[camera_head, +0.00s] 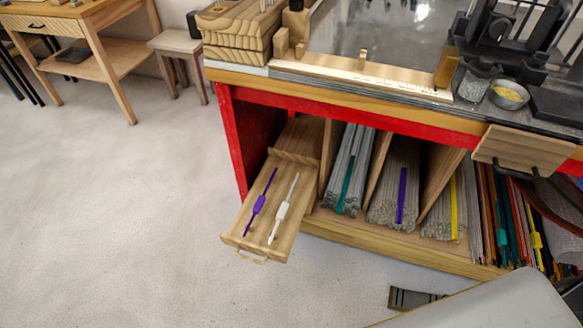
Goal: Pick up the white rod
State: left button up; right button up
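The white rod (282,211) lies in the pulled-out wooden drawer (231,239) at the lower left of the workbench. It is thin, with a thicker white piece around its middle, and slants from upper right to lower left. A purple rod (259,204) of similar shape lies beside it on the left, apart from it. Neither of my grippers can be made out in the head view.
Right of the drawer, wooden dividers (378,170) separate bundles of clear and coloured rods (347,170) under the red-edged bench. A glass jar (473,87) and a bowl (509,95) stand on top. The floor (120,220) left of the drawer is clear.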

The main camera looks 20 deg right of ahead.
aim_at(279, 216)
jog(key=i+j+z, duration=0.2)
jog(key=z, duration=0.2)
jog(key=i+j+z, duration=0.15)
jog(key=j+z, duration=0.2)
jog(key=j, duration=0.15)
jog(key=i+j+z, duration=0.1)
jog(key=j+z, duration=0.3)
